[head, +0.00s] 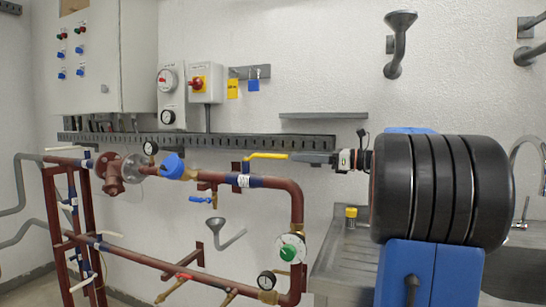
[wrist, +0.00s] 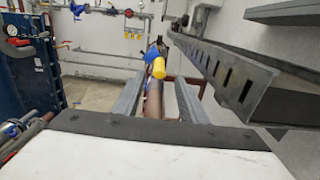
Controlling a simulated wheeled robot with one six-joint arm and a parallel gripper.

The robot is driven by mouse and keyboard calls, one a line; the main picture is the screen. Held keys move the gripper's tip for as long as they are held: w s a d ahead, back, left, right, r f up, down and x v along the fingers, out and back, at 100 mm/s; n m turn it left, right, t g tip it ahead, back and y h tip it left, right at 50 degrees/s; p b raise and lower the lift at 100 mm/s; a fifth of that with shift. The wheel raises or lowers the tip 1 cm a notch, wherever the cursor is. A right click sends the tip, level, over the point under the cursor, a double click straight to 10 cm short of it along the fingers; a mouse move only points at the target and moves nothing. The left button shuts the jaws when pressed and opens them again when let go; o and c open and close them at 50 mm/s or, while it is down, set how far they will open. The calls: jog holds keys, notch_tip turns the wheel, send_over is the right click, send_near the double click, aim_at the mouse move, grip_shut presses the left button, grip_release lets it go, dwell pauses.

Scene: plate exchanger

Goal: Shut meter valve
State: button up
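The meter valve has a yellow lever handle (head: 265,156) that lies along the red-brown pipe (head: 262,182), its free end pointing right. The blue-capped meter (head: 174,166) sits on the same pipe to the left. My gripper (head: 294,157) comes from the right, level with the handle, its tips at or close to the handle's free end. In the wrist view the two grey fingers of my gripper (wrist: 159,88) stand apart, and the yellow handle (wrist: 158,68) shows end-on between or just beyond their tips. Whether they touch it I cannot tell.
A slotted grey cable tray (head: 200,142) runs along the wall just above the pipe; it is close on the right in the wrist view (wrist: 235,80). A small blue-handled valve (head: 201,199) hangs below the pipe. A metal sink counter (head: 345,250) stands at lower right.

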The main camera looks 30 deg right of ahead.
aim_at(272, 155)
jog(key=x, duration=1.1)
jog(key=shift+a, duration=0.1)
jog(key=shift+c, duration=0.3)
grip_shut()
